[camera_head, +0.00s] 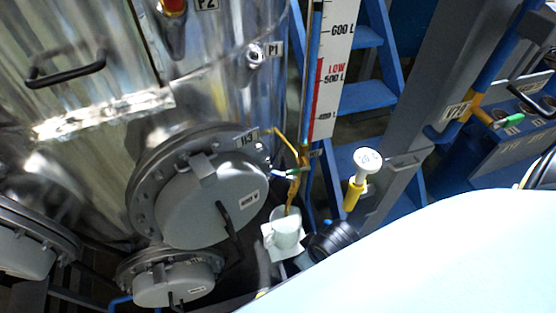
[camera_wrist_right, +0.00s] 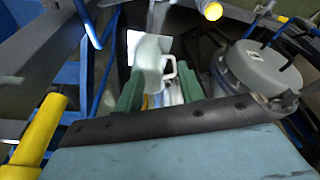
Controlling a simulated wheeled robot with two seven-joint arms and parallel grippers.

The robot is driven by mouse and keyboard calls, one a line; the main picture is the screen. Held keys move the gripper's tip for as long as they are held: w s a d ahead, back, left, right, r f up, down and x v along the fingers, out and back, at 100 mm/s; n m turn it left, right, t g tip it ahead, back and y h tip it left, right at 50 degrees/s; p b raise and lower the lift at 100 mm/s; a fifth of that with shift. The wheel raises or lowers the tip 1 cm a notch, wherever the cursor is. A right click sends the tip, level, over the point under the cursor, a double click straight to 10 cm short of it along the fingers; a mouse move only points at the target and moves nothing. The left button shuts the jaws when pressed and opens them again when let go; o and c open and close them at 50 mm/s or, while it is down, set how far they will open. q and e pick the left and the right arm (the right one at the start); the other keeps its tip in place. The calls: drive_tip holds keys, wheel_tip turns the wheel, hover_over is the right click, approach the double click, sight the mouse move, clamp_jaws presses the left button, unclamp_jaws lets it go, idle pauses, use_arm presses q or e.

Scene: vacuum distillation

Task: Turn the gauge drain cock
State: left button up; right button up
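The level gauge scale (camera_head: 330,70), marked 600 L and LOW 500 L, stands upright beside the steel tank in the head view. At its lower end is a small brass fitting with a green-and-white lever, the drain cock (camera_head: 290,173). A pale cup (camera_head: 287,228) stands below it on a white plate. The cup (camera_wrist_right: 150,62) also shows in the right wrist view, beyond my right gripper (camera_wrist_right: 161,74). That gripper's green fingers are apart, with no object visibly clamped. I cannot identify the cock in the wrist view. My left gripper is not in view.
The tank's round grey hatch (camera_head: 212,200) is left of the cup. Blue steps (camera_head: 368,95) are behind the gauge. A pale blue surface, likely my arm, covers the lower right.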

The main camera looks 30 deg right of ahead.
drive_tip(key=w+d+r+p, duration=0.3)
drive_tip(key=r, duration=0.9)
drive_tip(key=r+n+y, duration=0.2)
drive_tip(key=n+y, duration=0.1)
drive_tip(key=n, duration=0.3)
hover_over(275, 172)
drive_tip(key=s+d, duration=0.4)
drive_tip(key=shift+t, duration=0.3)
drive_tip(key=x, duration=1.1)
drive_tip(key=shift+s+f, duration=0.1)
drive_tip(key=shift+s, duration=0.15)
drive_tip(key=shift+x, duration=0.9)
drive_tip(key=shift+d, duration=0.1)
drive_tip(key=shift+c, duration=0.2)
clamp_jaws()
